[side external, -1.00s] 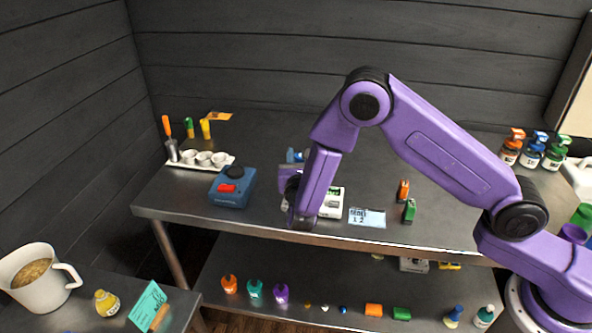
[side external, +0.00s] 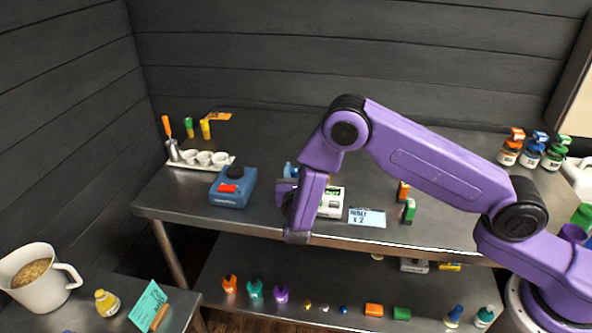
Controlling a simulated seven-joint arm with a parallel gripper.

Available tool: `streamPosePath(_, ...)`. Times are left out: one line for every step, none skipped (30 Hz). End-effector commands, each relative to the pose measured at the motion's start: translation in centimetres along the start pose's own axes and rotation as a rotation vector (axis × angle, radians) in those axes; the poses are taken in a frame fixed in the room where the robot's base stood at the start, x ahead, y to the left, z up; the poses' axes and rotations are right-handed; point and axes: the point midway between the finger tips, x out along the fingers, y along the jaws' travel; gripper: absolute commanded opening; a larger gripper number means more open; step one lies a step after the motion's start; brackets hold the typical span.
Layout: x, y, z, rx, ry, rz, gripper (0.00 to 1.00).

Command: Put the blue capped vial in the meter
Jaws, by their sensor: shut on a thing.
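My gripper (side external: 287,200) is at the middle of the steel table, low over its top and partly hidden by my own arm. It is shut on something. The blue capped vial is not clearly visible, and its place in the jaws is hidden. A light-blue thing (side external: 290,169) shows just behind the gripper, too covered to identify. A white device (side external: 332,203) with a green part stands right of the gripper, half hidden by my arm. A blue box (side external: 231,189) with a black top and a red part stands left of it. I cannot tell which is the meter.
A white tray with cups (side external: 203,160) and several coloured tubes (side external: 188,129) stand at the back left. A card (side external: 367,218) lies right of the white device, with orange and green blocks (side external: 408,211) beyond. Bottles (side external: 533,152) stand far right. The back middle is clear.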

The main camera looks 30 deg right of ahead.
Motion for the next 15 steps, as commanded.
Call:
streamPosePath(0.00, 0.00, -0.14, 0.000, 0.000, 0.000, 0.03)
streamPosePath(0.00, 0.00, -0.21, 0.000, 0.000, 0.000, 0.03)
streamPosePath(0.00, 0.00, -0.30, 0.000, 0.000, 0.000, 0.03)
streamPosePath(0.00, 0.00, -0.25, 0.000, 0.000, 0.000, 0.43)
streamPosePath(0.00, 0.01, -0.24, 0.001, 0.000, 0.000, 0.52)
streamPosePath(0.00, 0.00, -0.24, 0.000, 0.000, 0.000, 0.58)
streamPosePath(0.00, 0.00, -0.24, 0.000, 0.000, 0.000, 0.58)
streamPosePath(0.00, 0.00, -0.24, 0.000, 0.000, 0.000, 0.58)
streamPosePath(0.00, 0.00, -0.24, 0.000, 0.000, 0.000, 0.58)
streamPosePath(0.00, 0.00, -0.24, 0.000, 0.000, 0.000, 0.58)
streamPosePath(0.00, 0.00, -0.24, 0.000, 0.000, 0.000, 0.58)
streamPosePath(0.00, 0.00, -0.24, 0.000, 0.000, 0.000, 0.58)
streamPosePath(0.00, 0.00, -0.23, 0.000, 0.000, 0.000, 0.58)
streamPosePath(0.00, 0.00, -0.21, 0.000, 0.000, 0.000, 0.58)
streamPosePath(0.00, 0.00, -0.14, 0.001, 0.000, 0.000, 0.58)
